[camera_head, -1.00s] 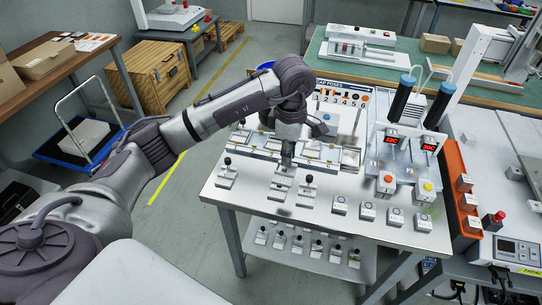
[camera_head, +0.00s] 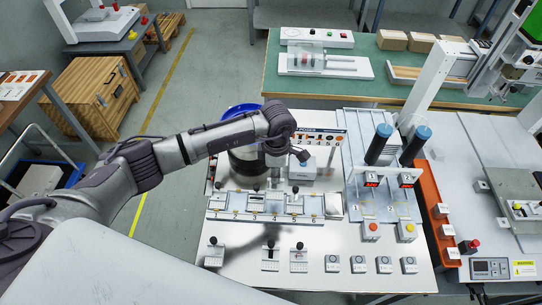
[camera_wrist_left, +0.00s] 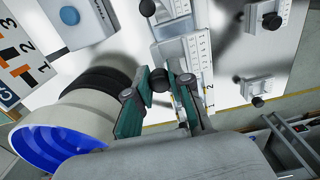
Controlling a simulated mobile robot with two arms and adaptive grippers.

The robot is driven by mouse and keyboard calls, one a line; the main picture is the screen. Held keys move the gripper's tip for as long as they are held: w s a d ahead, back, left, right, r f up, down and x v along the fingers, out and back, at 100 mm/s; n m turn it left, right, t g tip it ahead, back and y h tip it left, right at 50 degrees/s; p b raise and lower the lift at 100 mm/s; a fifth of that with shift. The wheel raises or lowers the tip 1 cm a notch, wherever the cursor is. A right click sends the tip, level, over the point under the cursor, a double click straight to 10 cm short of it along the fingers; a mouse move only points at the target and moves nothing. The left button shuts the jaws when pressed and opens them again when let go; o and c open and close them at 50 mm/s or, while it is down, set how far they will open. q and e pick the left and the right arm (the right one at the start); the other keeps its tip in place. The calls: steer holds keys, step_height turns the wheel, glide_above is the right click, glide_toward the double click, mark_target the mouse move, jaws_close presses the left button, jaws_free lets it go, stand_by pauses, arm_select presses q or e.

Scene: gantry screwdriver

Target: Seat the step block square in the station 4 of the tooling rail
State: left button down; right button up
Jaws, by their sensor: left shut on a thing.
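My left gripper (camera_wrist_left: 161,92) is shut around the black ball knob (camera_wrist_left: 159,79) of the step block in the left wrist view. The block's body is largely hidden by the fingers. In the head view the left wrist is above the back part of the tooling rail (camera_head: 265,217), and the fingertips are hard to make out. I cannot tell whether the block touches the rail. My right gripper is not in view.
Several black-knobbed blocks (camera_head: 299,261) stand at the table's front. Behind the rail are a blue-rimmed drum (camera_head: 240,110), a white block with a blue knob (camera_head: 303,171) and a numbered sign (camera_head: 320,139). Two dark cylinders (camera_head: 378,145) stand to the right.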

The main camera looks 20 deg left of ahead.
mark_target(276, 185)
arm_select(q)
steer(key=shift+s+d+f+b, duration=0.1)
steer(key=shift+d+f+b, duration=0.05)
steer(key=shift+f+b, duration=0.3)
steer(key=shift+s+f, duration=0.1)
steer(key=shift+f, duration=0.15)
steer(key=shift+f+b, duration=0.4)
step_height(276, 185, down, 4)
steer(key=b, duration=0.2)
steer(key=shift+r+b, duration=0.1)
steer(key=shift+b, duration=0.2)
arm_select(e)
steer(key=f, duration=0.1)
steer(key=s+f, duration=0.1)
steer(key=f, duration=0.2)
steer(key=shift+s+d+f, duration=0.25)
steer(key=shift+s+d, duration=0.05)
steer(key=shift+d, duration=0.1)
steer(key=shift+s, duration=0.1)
